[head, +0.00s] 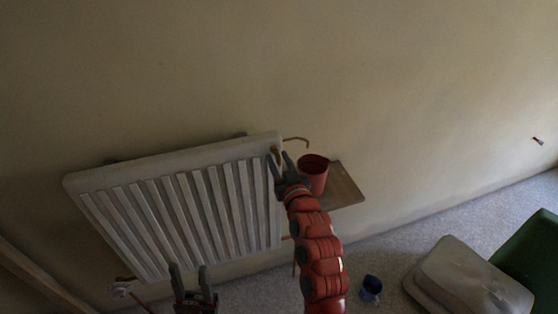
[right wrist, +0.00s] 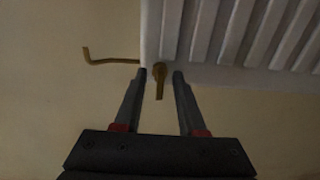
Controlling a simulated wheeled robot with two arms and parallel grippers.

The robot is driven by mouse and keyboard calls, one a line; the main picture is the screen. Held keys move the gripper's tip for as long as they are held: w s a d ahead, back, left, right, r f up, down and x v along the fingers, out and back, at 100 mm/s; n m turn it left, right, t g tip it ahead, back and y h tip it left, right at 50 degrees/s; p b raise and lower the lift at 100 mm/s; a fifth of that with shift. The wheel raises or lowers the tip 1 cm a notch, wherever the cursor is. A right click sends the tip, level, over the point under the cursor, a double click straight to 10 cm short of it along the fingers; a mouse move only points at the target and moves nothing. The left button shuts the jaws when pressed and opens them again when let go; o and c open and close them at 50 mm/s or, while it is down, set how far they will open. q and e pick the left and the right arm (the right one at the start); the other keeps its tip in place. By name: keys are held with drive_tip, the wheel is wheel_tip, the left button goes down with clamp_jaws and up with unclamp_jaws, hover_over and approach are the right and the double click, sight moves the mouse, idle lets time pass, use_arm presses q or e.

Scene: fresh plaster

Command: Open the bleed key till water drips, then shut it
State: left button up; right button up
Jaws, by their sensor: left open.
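The white radiator (head: 185,205) is on the wall. The brass bleed key (right wrist: 159,82) is at its corner, with its handle between the two fingers of my right gripper (right wrist: 160,74). Gaps show on both sides of the key, so the fingers are open around it, not gripping. In the head view my right gripper (head: 281,157) is at the radiator's upper right corner. A thin bent brass pipe (right wrist: 108,61) sticks out beside that corner. No drip shows. My left gripper (head: 190,272) is open and empty at the radiator's lower edge.
A red cup (head: 313,174) stands on a small wooden shelf (head: 347,187) just right of my right gripper. A blue mug (head: 371,287) is on the grey floor. A pale grey box-like thing (head: 468,283) and a green thing (head: 530,255) are at the lower right.

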drive_tip(key=shift+s, duration=0.1)
drive_tip(key=p+v, duration=0.5)
drive_tip(key=v, duration=1.2)
drive_tip(key=shift+d, duration=0.1)
